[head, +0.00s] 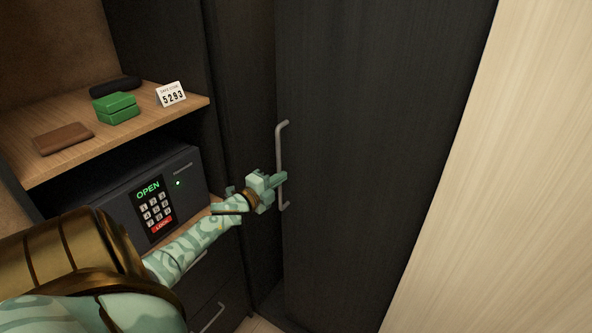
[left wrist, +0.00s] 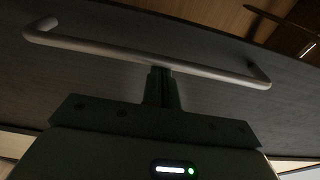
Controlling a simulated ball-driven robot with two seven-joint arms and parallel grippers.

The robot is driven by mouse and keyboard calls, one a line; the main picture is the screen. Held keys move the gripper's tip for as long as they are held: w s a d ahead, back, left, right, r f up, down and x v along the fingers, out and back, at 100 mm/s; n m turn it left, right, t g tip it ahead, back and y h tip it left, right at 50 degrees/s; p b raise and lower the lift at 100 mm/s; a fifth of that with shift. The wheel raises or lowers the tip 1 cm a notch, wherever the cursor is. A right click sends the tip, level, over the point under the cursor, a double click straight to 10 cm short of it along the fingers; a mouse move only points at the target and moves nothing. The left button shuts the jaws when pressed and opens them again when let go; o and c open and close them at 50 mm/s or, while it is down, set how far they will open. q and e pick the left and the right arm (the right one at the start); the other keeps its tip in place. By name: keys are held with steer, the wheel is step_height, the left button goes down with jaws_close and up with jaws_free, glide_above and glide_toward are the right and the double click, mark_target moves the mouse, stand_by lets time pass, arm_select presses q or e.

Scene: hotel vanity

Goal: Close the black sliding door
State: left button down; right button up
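The black sliding door (head: 370,120) is a tall dark panel filling the middle of the head view. Its grey bar handle (head: 279,150) stands upright near the door's left edge; in the left wrist view the handle (left wrist: 105,48) runs across the top. My left gripper (head: 281,180) is at the lower half of the handle, its fingers pointing right across the bar. In the left wrist view its fingers (left wrist: 162,85) are together, with their tips at the bar; they seem to touch it, not to close around it. The open shelf section lies left of the door. My right gripper is out of view.
A pale wood panel (head: 510,180) stands at right.

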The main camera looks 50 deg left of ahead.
arm_select(q)
steer(key=s+a+b, duration=0.2)
steer(key=a+b, duration=0.3)
steer(key=a, duration=0.6)
steer(key=shift+s, duration=0.3)
